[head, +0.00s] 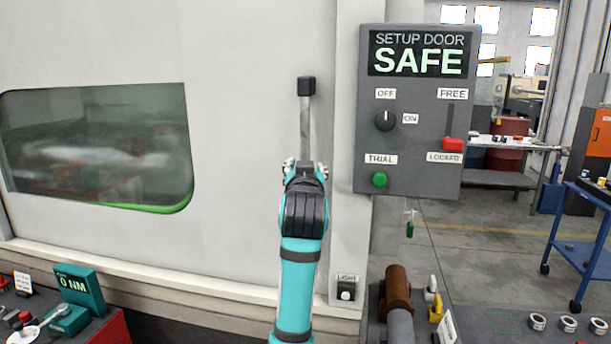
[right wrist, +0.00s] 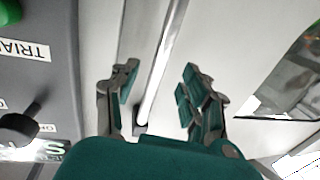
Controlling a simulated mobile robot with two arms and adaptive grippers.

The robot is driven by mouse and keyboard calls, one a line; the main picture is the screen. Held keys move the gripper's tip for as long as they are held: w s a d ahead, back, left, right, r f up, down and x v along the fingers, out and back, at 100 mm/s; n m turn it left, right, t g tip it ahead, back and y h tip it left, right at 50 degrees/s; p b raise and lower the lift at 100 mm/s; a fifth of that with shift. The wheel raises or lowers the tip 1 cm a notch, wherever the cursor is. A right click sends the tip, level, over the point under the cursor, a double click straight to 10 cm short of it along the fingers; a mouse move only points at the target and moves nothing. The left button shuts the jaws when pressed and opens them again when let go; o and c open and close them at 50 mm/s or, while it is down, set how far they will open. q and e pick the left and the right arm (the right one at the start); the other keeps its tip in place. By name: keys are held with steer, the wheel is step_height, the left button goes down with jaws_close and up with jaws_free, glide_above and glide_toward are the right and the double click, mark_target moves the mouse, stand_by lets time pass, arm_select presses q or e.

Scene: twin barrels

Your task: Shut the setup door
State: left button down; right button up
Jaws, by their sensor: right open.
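The setup door (head: 240,60) is a large pale panel with a dark window (head: 95,145); its right edge lies beside a post, and I cannot tell whether it is fully shut. Its upright metal handle bar (head: 305,120) has black end mounts. My right gripper (head: 305,168) is in front of the bar's lower part, which it hides in the head view. In the right wrist view the gripper (right wrist: 158,88) is open, with one finger on each side of the bar (right wrist: 165,65). My left gripper is not in view.
A grey control panel (head: 420,180) right of the door reads "SETUP DOOR SAFE", with a knob (head: 385,120), green button (head: 379,179) and red slider (head: 453,144) near "LOCKED". A light switch (head: 346,290) is low on the post. A blue cart (head: 578,255) stands at right.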

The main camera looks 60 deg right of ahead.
steer(key=shift+v, duration=1.75)
steer(key=shift+f, duration=0.1)
